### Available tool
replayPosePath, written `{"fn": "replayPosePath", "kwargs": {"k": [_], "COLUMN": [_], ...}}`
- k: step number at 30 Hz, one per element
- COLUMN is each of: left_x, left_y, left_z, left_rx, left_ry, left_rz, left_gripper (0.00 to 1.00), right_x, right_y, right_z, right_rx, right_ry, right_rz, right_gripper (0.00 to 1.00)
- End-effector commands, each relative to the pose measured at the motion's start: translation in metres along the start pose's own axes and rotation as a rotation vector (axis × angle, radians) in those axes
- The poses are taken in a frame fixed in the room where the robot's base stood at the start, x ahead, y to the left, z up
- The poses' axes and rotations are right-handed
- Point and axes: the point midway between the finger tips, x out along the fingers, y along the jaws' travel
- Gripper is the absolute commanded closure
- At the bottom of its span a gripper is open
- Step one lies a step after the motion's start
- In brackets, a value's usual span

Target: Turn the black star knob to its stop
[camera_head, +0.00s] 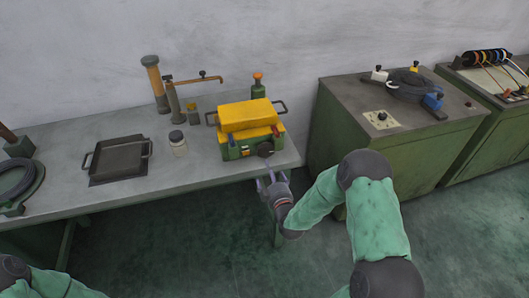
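A black knob (265,149), which looks like the star knob, sits on the front face of a green box with a yellow top (246,116), near the table's front right corner. Its lobes and angle are too small to read. My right gripper (271,177) is just past the table's front edge, below and in front of the knob and apart from it. Its fingers look spread, with nothing seen between them. Only part of my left arm shows at the bottom left corner; its gripper is out of view.
The table (205,172) also holds a dark tray (118,158), a jar (178,143), a brass-coloured column (155,83) and a coiled cable (18,182). A green cabinet (420,155) with a small dial stands to the right. A gap separates table and cabinet.

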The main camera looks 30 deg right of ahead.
Motion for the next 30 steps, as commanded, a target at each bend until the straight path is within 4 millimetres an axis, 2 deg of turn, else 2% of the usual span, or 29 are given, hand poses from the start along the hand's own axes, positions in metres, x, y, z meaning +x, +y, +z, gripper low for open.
{"fn": "replayPosePath", "kwargs": {"k": [3, 8, 21, 30], "left_x": [0.002, 0.004, 0.019, 0.023], "left_y": [-0.001, -0.001, -0.007, -0.008], "left_z": [0.0, 0.0, -0.001, -0.001], "left_rx": [0.0, 0.0, 0.0, 0.0], "left_ry": [0.0, 0.0, 0.0, 0.0], "left_rz": [0.0, 0.0, 0.0, 0.0], "left_gripper": [0.59, 0.59, 0.59, 0.59], "right_x": [0.001, 0.01, 0.083, 0.107], "right_y": [0.016, 0.021, 0.023, 0.026], "right_z": [-0.005, -0.007, -0.01, -0.011], "right_rx": [-0.049, -0.062, -0.06, -0.058], "right_ry": [0.033, 0.044, 0.043, 0.041], "right_rz": [0.055, 0.07, 0.066, 0.066], "right_gripper": [0.07, 0.07, 0.07, 0.07]}}
